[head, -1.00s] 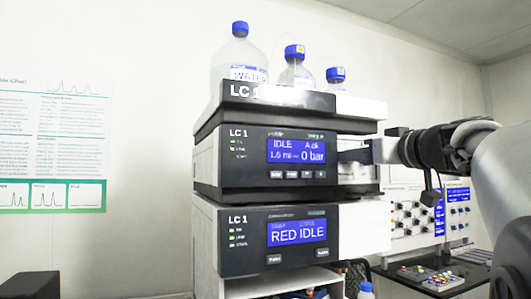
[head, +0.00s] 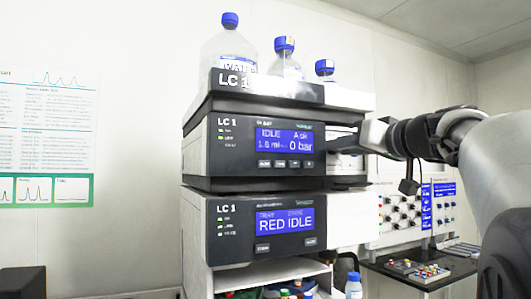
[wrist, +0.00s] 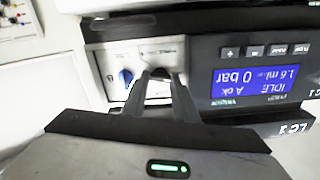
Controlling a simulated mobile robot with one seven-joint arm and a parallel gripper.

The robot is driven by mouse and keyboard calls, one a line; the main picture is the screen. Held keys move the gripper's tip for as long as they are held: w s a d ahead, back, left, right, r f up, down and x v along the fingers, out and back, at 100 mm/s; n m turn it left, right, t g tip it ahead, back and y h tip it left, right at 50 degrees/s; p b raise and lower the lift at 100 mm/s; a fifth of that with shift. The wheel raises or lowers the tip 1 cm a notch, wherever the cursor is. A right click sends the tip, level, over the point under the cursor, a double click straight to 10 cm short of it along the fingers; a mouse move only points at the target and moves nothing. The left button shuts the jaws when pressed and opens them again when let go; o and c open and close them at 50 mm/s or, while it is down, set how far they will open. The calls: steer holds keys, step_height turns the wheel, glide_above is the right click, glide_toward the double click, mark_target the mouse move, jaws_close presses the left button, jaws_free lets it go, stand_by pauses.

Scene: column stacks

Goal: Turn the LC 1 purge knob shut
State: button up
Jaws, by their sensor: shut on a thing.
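The LC 1 pump module (head: 230,155) is the middle unit of the stack in the head view, with a blue display reading IDLE, A ok and 0 bar. The same display shows upside down in the wrist view (wrist: 262,80). My gripper (wrist: 160,76) is at the light panel beside the display. Its two fingers are closed around a dark knob (wrist: 158,90), which I take as the purge knob; its label is unreadable. The fingers hide much of it, so its turn angle cannot be told. In the head view my gripper (head: 350,143) is at the module's right side.
A blue knob (wrist: 124,77) sits on the panel, close beside one finger. Bottles with blue caps (head: 229,50) stand on top of the stack. The lower LC 1 unit (head: 265,228) reads RED IDLE. A bench with a tray of vials (head: 418,268) is at the right.

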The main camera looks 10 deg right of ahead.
steer(key=m, duration=0.3)
steer(key=shift+m+b, duration=0.4)
steer(key=m, duration=0.3)
steer(key=shift+m, duration=0.3)
steer(key=m+p, duration=0.1)
steer(key=m, duration=0.4)
steer(key=shift+d, duration=0.1)
steer(key=shift+m+p, duration=0.55)
steer(key=shift+m, duration=0.95)
steer(key=shift+f, duration=0.1)
steer(key=o, duration=0.8)
steer(key=shift+d, duration=0.1)
steer(key=shift+s, duration=0.1)
